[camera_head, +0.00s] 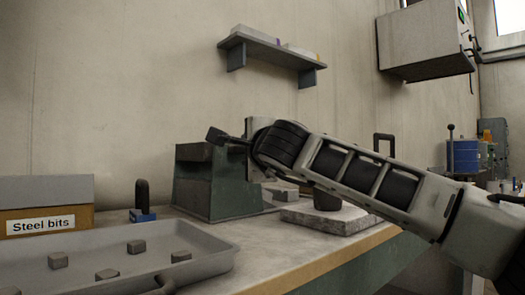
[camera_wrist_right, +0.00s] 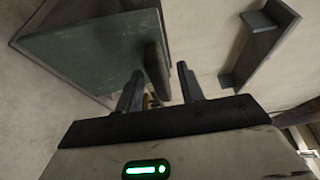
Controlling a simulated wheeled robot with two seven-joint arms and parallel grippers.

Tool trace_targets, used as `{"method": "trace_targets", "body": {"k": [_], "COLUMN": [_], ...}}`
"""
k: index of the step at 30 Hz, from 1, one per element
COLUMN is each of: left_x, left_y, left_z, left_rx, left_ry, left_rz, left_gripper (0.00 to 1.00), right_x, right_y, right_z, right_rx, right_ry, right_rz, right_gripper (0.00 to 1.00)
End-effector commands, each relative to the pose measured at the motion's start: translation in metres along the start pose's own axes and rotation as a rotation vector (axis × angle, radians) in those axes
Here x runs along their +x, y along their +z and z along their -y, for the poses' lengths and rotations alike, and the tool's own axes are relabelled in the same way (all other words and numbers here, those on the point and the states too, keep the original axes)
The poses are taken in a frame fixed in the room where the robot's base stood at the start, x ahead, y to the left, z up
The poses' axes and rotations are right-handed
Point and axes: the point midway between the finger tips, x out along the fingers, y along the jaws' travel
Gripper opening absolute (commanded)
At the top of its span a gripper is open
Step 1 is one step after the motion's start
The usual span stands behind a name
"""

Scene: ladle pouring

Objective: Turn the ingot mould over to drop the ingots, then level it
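A dark green box-like stand (camera_head: 212,185) is on the bench near the middle of the head view. A dark lever or bar (camera_head: 217,136) shows at its top, beside my right gripper (camera_head: 240,142). In the right wrist view, a green plate (camera_wrist_right: 95,50) and an upright dark bar (camera_wrist_right: 155,68) are just ahead of the fingers. My right gripper (camera_wrist_right: 161,75) is open, fingers apart; the bar is near the left finger, and I cannot tell if they touch. I cannot clearly make out the mould's cavities. Several grey blocks (camera_head: 135,246) lie in a tray. My left gripper is not in view.
The grey tray (camera_head: 215,245) fills the bench's front left. Behind it are a box labelled Steel bits (camera_head: 48,221) and a blue-based tool (camera_head: 142,214). A pale slab (camera_head: 335,221) with a dark pot (camera_head: 326,200) sits under my right arm. A wall shelf (camera_head: 270,50) is above.

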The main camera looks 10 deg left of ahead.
Motion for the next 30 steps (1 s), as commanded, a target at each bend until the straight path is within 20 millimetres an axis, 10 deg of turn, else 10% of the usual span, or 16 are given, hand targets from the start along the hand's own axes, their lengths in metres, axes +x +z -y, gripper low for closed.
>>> {"method": "trace_targets", "body": {"k": [21,30], "left_x": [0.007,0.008], "left_y": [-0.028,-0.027], "left_z": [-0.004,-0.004], "left_rx": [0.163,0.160], "left_ry": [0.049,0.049], "left_rz": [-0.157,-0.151], "left_gripper": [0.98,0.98], "right_x": [-0.134,-0.151], "right_y": [0.000,0.000], "right_z": [0.001,0.000], "right_rx": [-0.002,-0.003], "right_ry": [-0.004,-0.002], "right_rz": [0.002,0.001], "right_gripper": [0.38,0.38]}}
